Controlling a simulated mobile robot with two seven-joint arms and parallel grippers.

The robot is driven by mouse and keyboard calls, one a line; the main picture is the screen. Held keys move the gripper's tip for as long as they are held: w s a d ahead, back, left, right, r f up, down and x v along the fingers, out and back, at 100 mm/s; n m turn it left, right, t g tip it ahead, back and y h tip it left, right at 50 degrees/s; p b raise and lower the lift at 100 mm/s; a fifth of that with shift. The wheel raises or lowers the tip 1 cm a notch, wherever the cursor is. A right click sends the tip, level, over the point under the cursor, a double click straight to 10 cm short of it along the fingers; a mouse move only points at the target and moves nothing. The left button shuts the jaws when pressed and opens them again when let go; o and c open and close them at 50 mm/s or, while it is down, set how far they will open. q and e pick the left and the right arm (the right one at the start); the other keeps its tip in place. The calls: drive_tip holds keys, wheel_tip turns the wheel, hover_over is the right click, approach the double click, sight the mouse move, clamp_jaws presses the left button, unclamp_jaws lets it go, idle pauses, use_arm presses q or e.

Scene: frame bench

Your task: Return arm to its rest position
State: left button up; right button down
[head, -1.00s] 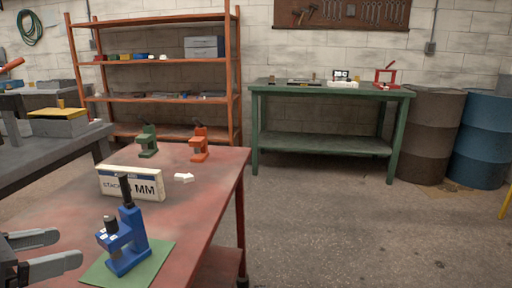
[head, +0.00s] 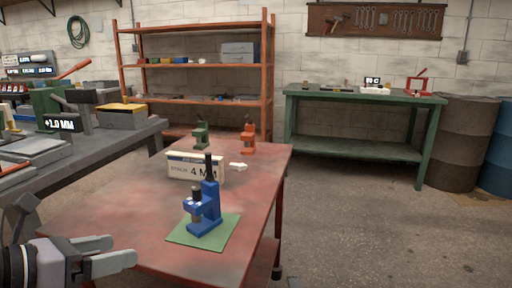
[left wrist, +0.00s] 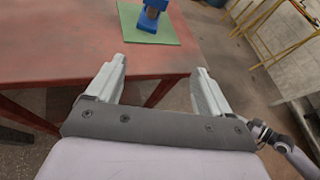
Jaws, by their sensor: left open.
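My left gripper (head: 112,256) is at the lower left of the head view, off the near left edge of the red table (head: 130,212). Its jaws are open and empty; the left wrist view shows the two fingers (left wrist: 158,88) apart with floor and table edge beyond them. A blue press-like tool (head: 206,207) stands upright on a green mat (head: 231,232), apart from the gripper. It also shows at the top of the left wrist view (left wrist: 149,18), cut off by the frame. My right gripper does not show.
A white sign box (head: 193,172), a green tool (head: 201,134), an orange tool (head: 248,138) and a white arrow-like piece (head: 238,167) are farther back on the table. A grey bench (head: 90,168) stands left. A green workbench (head: 350,96) is behind.

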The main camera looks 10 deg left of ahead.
use_arm(q)
drive_tip(key=d+f+n+y, duration=0.3)
drive_tip(key=d+f+n, duration=0.8)
drive_tip(key=n, duration=0.7)
drive_tip(key=s+a+f+n+g+y, duration=0.3)
drive_tip(key=s+f+n+g, duration=0.6)
drive_tip(key=s+f+n, duration=0.9)
drive_tip(key=w+d+f+n+t+h, duration=0.1)
drive_tip(key=w+d+f+t+h, duration=0.2)
drive_tip(key=w+t, duration=0.45)
wheel_tip(320, 180, up, 13)
drive_tip(key=y+p, duration=0.1)
drive_tip(key=p, duration=1.4)
drive_tip(key=shift+r+p, duration=0.2)
drive_tip(key=shift+p, duration=0.2)
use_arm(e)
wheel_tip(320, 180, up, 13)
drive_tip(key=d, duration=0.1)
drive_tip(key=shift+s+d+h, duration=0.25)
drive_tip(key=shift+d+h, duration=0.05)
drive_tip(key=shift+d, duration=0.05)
use_arm(q)
drive_tip(key=shift+w+d, duration=0.1)
